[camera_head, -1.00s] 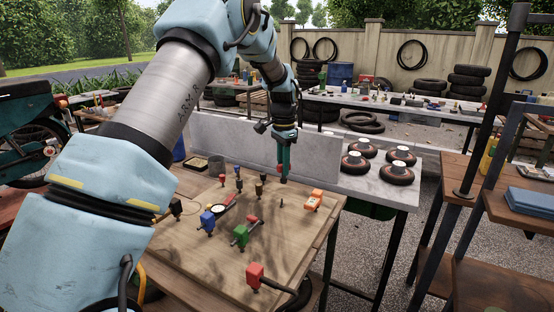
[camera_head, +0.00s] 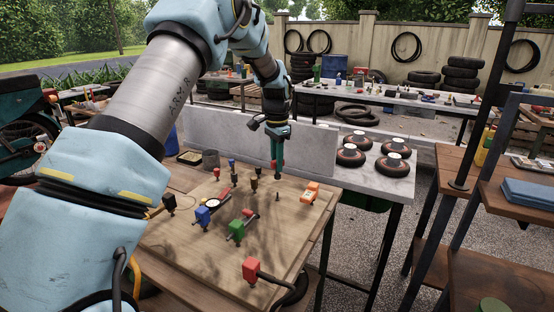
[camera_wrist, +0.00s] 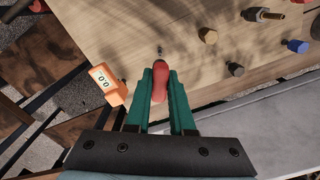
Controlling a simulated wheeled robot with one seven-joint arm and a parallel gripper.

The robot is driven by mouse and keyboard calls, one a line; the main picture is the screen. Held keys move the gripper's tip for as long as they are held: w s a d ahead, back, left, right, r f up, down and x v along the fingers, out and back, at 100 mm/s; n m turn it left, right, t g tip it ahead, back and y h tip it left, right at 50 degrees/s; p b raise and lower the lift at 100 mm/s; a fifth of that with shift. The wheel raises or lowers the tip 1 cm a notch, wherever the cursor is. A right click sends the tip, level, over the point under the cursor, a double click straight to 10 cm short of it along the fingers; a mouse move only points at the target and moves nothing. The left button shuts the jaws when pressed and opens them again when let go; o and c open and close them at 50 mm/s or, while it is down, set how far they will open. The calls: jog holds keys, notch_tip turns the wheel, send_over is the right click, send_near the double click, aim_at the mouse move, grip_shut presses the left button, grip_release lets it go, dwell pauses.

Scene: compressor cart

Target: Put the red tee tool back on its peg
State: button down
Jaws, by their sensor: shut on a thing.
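My gripper (camera_head: 277,172) is above the wooden board (camera_head: 190,248), its green fingers pointing down. In the wrist view, the fingers (camera_wrist: 160,85) are shut on the red tee tool (camera_wrist: 159,78), whose rounded red end sticks out between them. The rest of the tool is hidden by the fingers. A small dark bare peg (camera_head: 277,197) stands on the board just below and in front of the gripper. It also shows in the wrist view (camera_wrist: 160,51), just beyond the tool's end. The tool appears apart from the peg.
An orange meter (camera_head: 310,191) sits on the board right of the peg. Several coloured pegs stand left of the gripper. A grey panel (camera_head: 300,147) rises behind the board.

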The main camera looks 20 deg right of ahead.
aim_at(277, 175)
jog(key=shift+f+b, duration=0.8)
jog(key=shift+f, duration=1.35)
jog(key=shift+f, duration=1.05)
dwell(0.6)
jog(key=c, duration=0.7)
grip_release()
notch_tip(277, 175, up, 11)
jog(key=shift+f+b, duration=0.1)
jog(key=shift+b, duration=1.05)
jog(key=s+a+f+n, duration=0.1)
jog(key=s+a+n, duration=0.25)
jog(key=a, duration=0.65)
jog(key=s+a+n+t, duration=0.15)
jog(key=a+n, duration=0.25)
jog(key=a, duration=0.6)
jog(key=s+a+f+n, duration=0.1)
jog(key=s+a+n, duration=0.25)
jog(key=a, duration=0.65)
jog(key=s+a+f+n, duration=0.2)
jog(key=s+a+n, duration=0.2)
jog(key=s+a, duration=0.3)
jog(key=s, duration=0.2)
jog(key=shift+s+a+f, duration=0.2)
jog(key=shift+s+a, duration=0.1)
jog(key=shift+s, duration=0.05)
